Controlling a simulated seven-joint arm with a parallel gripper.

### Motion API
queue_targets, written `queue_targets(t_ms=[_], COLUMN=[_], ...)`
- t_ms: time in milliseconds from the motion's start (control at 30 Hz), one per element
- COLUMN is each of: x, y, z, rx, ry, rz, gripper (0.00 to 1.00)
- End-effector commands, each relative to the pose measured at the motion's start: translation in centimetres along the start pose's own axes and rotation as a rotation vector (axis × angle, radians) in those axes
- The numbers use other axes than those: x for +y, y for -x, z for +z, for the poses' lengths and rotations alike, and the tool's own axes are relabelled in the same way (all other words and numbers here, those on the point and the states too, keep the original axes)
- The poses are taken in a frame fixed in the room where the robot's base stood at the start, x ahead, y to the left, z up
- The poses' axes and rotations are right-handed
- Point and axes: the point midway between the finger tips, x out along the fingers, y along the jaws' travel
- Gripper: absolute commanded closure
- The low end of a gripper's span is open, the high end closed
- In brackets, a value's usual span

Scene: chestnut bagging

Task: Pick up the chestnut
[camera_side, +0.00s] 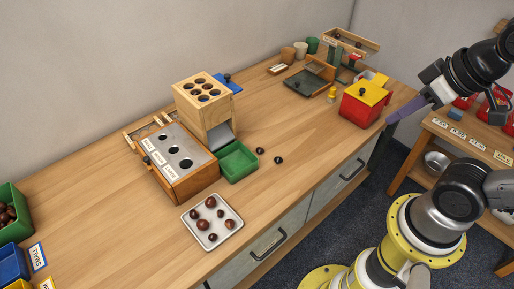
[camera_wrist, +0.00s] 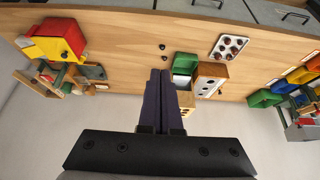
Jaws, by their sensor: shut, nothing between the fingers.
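The tray also shows in the wrist view (camera_wrist: 217,52). Two small dark chestnuts lie loose on the bare wood right of the green bin, one nearer (camera_side: 278,160) and one farther (camera_side: 260,150). My gripper (camera_side: 392,117) is high at the right in the side view, well away from all of them. In the wrist view its purple fingers (camera_wrist: 159,72) are together with nothing between them.
A wooden box with round holes (camera_side: 205,97) stands behind a green bin (camera_side: 238,163) and a metal-topped sorting box (camera_side: 180,145). A red box with a yellow lid (camera_side: 364,101) stands at the right. Green and blue bins (camera_side: 12,257) are at the left. The wood around the loose chestnuts is clear.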

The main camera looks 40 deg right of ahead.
Motion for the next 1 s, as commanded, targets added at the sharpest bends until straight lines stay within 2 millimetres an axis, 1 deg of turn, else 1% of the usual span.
queue_targets(t_ms=[467,500,567,700,733,1000], x=[0.0,0.0,0.0,0.0,0.0,0.0], y=[0.0,0.0,0.0,0.0,0.0,0.0], z=[0.0,0.0,0.0,0.0,0.0,0.0], rx=[0.0,0.0,0.0,0.0,0.0,0.0], ry=[0.0,0.0,0.0,0.0,0.0,-0.003], rz=[0.0,0.0,0.0,0.0,0.0,0.0], gripper=[1.0,0.93,0.82,0.57,0.53,0.53])
